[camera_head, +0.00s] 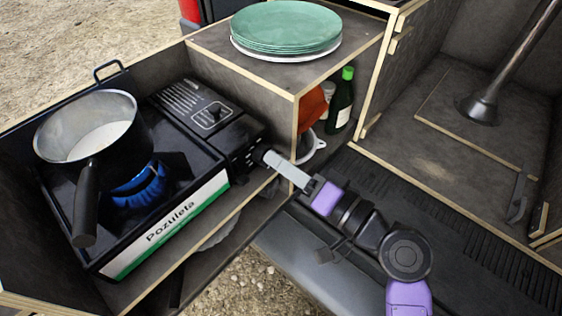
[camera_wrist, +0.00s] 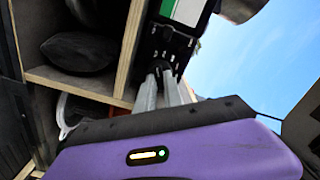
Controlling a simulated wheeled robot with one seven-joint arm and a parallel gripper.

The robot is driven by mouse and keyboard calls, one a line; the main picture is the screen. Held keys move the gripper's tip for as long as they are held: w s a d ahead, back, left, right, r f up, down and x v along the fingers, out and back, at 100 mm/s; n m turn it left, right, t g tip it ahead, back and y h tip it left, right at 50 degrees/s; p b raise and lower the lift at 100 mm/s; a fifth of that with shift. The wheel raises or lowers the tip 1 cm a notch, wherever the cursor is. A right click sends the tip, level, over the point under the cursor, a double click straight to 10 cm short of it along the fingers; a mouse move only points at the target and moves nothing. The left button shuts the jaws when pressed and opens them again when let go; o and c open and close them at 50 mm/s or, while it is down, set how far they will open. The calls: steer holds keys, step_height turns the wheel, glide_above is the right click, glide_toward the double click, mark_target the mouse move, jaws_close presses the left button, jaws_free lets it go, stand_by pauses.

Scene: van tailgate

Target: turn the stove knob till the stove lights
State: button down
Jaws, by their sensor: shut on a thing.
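The black camping stove (camera_head: 190,175) with a "Pozuleta" label sits in the wooden compartment at the left. A blue flame (camera_head: 140,188) burns on it. A grey pot (camera_head: 92,125) with a black handle stands over the burner. My gripper (camera_head: 262,156) reaches the stove's right end, where the knob is, and is shut on the knob. The fingers cover the knob in the head view. In the wrist view my gripper (camera_wrist: 167,80) points at the stove's dark end panel (camera_wrist: 176,42), and the knob is mostly hidden between the fingertips.
A stack of green plates (camera_head: 286,26) stands on the wooden shelf behind the stove. A green bottle (camera_head: 341,100) and a white mug-like item (camera_head: 311,150) are in the cubby below. Wooden walls edge the stove compartment. The van floor at the right is mostly clear.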

steer(key=c, duration=1.5)
jaws_free()
steer(key=shift+o, duration=0.2)
steer(key=v, duration=0.7)
steer(key=shift+s+d, duration=0.25)
steer(key=shift+d, duration=0.05)
